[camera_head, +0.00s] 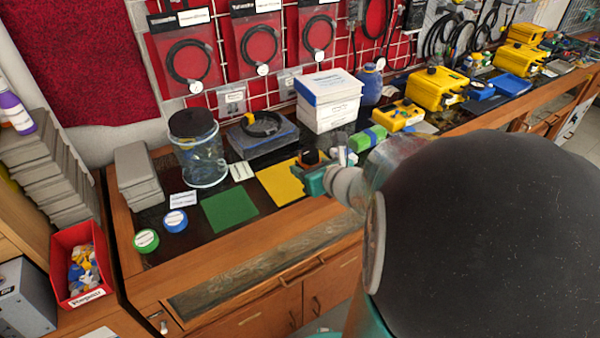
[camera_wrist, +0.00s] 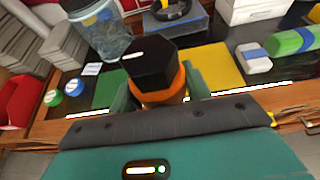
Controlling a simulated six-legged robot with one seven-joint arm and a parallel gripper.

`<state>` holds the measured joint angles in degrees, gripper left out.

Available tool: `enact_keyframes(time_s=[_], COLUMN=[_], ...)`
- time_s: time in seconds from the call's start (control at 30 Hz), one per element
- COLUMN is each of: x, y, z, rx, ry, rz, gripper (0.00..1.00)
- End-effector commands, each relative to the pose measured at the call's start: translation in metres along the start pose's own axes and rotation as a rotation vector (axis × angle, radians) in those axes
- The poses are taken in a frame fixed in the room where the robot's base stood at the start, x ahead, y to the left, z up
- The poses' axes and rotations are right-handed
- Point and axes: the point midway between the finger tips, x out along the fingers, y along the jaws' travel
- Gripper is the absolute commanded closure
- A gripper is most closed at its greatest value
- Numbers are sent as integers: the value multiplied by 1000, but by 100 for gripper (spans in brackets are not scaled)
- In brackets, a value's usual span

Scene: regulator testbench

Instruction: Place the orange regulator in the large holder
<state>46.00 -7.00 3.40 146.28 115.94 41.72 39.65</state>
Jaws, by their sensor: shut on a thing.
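The orange regulator (camera_wrist: 155,75) has a black six-sided top and an orange band. My gripper (camera_wrist: 160,95) is shut on it, with a teal finger on each side. In the head view the regulator (camera_head: 310,156) shows small and dark, above the yellow mat's right part, and my gripper (camera_head: 314,172) is partly hidden by my arm. The regulator's lower end is hidden, and I cannot tell its height above the bench. I cannot make out for certain which thing is the large holder.
A green mat (camera_head: 230,208) and a yellow mat (camera_head: 277,187) lie on the dark bench. A glass jar (camera_head: 203,165), a grey-blue tray (camera_head: 280,143) with a black ring, and white boxes (camera_head: 328,112) stand behind. Blue and green lidded round containers (camera_head: 147,240) sit at left.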

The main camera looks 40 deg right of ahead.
Motion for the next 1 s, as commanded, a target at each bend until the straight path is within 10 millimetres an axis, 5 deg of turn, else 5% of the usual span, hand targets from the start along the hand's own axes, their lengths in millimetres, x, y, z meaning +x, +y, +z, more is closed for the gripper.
enact_keyframes(time_s=[0.17, 0.67, 1.0], x=[-1, 75, 119], y=[-11, -67, -92], z=[-1, -11, -41], rx=[6, 8, 6], ry=[3, 2, 1], rz=[-13, -13, -12], gripper=[93, 93, 93])
